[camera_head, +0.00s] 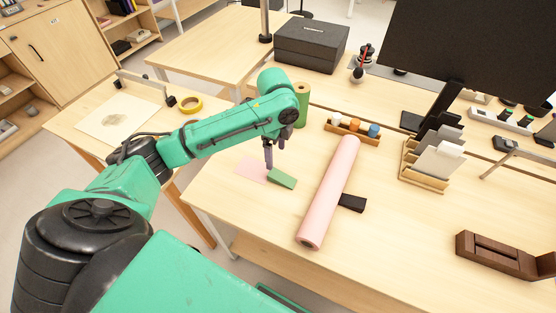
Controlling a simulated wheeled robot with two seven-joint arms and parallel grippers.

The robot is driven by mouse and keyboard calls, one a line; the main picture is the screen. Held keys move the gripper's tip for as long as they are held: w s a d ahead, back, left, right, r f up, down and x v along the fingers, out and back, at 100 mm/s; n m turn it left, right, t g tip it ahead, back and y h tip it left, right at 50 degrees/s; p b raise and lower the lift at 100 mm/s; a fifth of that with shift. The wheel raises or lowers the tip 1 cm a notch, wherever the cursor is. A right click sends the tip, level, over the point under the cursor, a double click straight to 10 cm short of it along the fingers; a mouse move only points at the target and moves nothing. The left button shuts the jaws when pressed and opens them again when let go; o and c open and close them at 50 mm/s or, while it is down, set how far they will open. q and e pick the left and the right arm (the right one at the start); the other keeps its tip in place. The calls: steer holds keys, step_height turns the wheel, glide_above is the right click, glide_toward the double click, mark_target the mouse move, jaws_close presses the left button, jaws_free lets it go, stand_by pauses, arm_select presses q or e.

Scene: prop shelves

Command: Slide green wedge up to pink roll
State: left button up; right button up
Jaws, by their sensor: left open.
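The green wedge (282,178) lies on the table to the left of the pink roll, with a gap between them. The pink roll (328,192) is a long tube lying on the table, running from the upper right to the lower left. My left gripper (268,165) points down at the left end of the wedge, over a flat pink sheet. Its fingers are small and partly hidden behind each other, and I cannot tell whether they touch the wedge. My right gripper is not in view.
A dark block (351,203) sits against the roll's right side. A green cylinder (301,105) stands behind my left wrist. A wooden rack with coloured balls (352,130) is beyond the roll. The pink sheet (250,168) lies left of the wedge. The table's front area is clear.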

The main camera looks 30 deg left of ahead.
arm_select(q)
glide_toward(284, 179)
steer(key=a, duration=0.1)
steer(key=f, duration=0.1)
steer(key=a, duration=0.1)
steer(key=shift+s+a+f, duration=0.3)
steer(key=shift+a, duration=0.05)
steer(key=f, duration=0.3)
steer(key=w+f, duration=0.1)
steer(key=f, duration=0.1)
steer(key=shift+f, duration=0.25)
steer(key=shift+s+f, duration=0.15)
steer(key=shift+f, duration=0.2)
steer(key=shift+s+f, duration=0.1)
jaws_close()
steer(key=c, duration=0.9)
jaws_free()
steer(key=shift+c, duration=0.2)
steer(key=shift+p, duration=0.3)
jaws_close()
steer(key=shift+d+p, duration=0.35)
steer(key=shift+d, duration=0.95)
steer(key=shift+d+p, duration=0.45)
steer(key=shift+d, duration=2.2)
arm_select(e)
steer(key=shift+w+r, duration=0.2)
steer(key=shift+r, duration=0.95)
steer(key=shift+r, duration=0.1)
